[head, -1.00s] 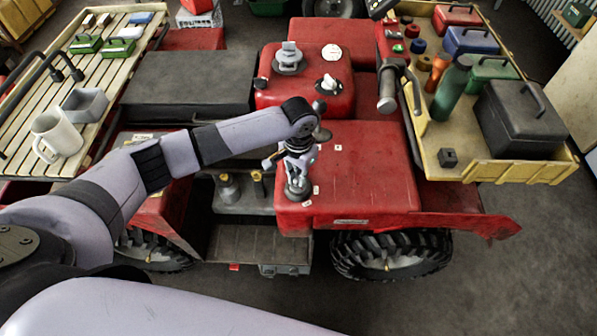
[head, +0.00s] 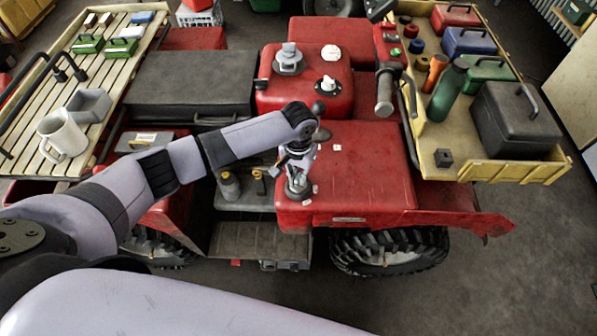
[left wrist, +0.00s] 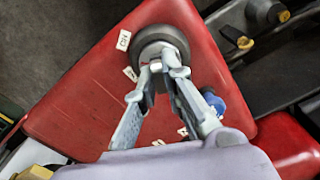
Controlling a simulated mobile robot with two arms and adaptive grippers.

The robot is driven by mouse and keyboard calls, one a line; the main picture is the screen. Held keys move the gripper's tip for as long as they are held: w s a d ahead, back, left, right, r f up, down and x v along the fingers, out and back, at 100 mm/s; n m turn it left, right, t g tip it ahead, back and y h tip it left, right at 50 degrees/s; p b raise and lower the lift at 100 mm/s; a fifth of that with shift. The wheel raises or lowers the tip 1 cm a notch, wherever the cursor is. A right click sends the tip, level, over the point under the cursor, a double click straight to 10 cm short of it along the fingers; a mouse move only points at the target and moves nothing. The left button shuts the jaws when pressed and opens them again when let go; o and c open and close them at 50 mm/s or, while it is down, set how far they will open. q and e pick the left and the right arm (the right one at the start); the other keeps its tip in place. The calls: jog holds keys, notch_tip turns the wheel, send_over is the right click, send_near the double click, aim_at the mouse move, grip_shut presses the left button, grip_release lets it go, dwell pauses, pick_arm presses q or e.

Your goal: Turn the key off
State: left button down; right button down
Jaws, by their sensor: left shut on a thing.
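My left gripper (head: 298,178) points down at the near left corner of the red panel (head: 355,180) on the quad. Its fingertips show in the left wrist view (left wrist: 158,68), close together at the round grey key switch (left wrist: 165,38). The gripper is shut on the key, which is mostly hidden between the fingertips. In the head view the base of the key switch (head: 298,193) shows just under the fingers. White labels sit on the red panel beside the switch; one (left wrist: 124,40) seems to read "ON". My right gripper is not in view.
A blue knob (left wrist: 212,102) sits close to the fingers. A red box with knobs (head: 328,82) and a handlebar grip (head: 385,92) stand behind. A yellow tray (head: 440,165) of boxes and bottles is at right; a slatted rack (head: 28,125) with a mug is at left.

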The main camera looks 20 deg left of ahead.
pick_arm(q)
jog(key=shift+r+n+p, duration=0.1)
jog(key=shift+n+p, duration=0.7)
jog(key=shift+n, duration=0.4)
jog(key=shift+n+p, duration=0.3)
jog(key=shift+p, duration=0.35)
jog(key=shift+n+p, duration=0.8)
jog(key=shift+n, duration=1.3)
